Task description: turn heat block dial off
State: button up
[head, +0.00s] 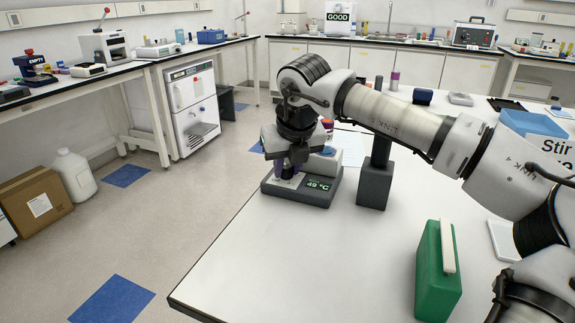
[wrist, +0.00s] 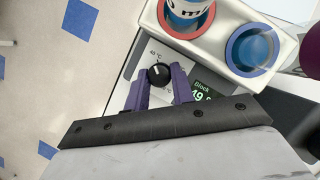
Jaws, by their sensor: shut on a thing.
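The heat block (head: 322,172) stands near the left edge of the white bench, and its green display (head: 318,190) reads about 49 °C. In the wrist view its black dial (wrist: 158,74) has a white pointer mark, with a "40 °C" label at its upper left. The display also shows there (wrist: 203,93), partly covered. My gripper (head: 287,170) points down over the front left of the block. Its purple fingers (wrist: 161,80) are shut on the dial, one on each side, and hide part of the scale around it.
A red-ringed well (wrist: 186,18) holding a vessel and a blue-ringed well (wrist: 252,49) sit beside the dial. The front left of the bench is clear.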

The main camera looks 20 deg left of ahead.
jog(key=o, duration=0.7)
jog(key=v, duration=1.4)
jog(key=shift+f, duration=0.1)
